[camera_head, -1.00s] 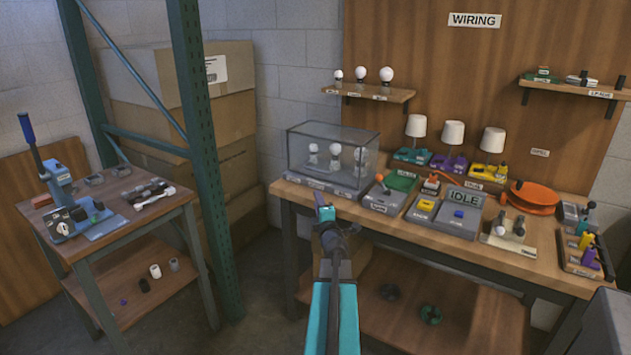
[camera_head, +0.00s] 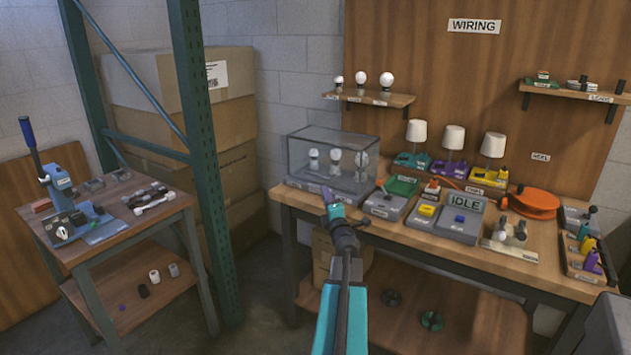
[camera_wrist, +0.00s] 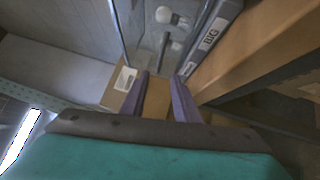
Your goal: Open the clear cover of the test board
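The clear cover (camera_head: 305,158) is a see-through box, closed over the grey test board (camera_head: 318,190) at the left end of the bench. Several white bulbs (camera_head: 336,160) stand inside it. In the wrist view the board's labelled front edge (camera_wrist: 212,38) and a bulb (camera_wrist: 166,15) show at the top. My gripper (camera_head: 327,192) is in front of the board, near the cover's lower front edge. In the wrist view its two purple-grey fingers (camera_wrist: 160,82) are apart with nothing between them. I cannot tell whether a fingertip touches the cover.
Right of the cover, the wooden bench (camera_head: 400,240) holds switch boxes, an IDLE panel (camera_head: 464,202), small lamps (camera_head: 453,140) and an orange reel (camera_head: 535,200). A bulb shelf (camera_head: 368,97) hangs above. A green rack post (camera_head: 200,150) and a side table (camera_head: 130,215) stand left.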

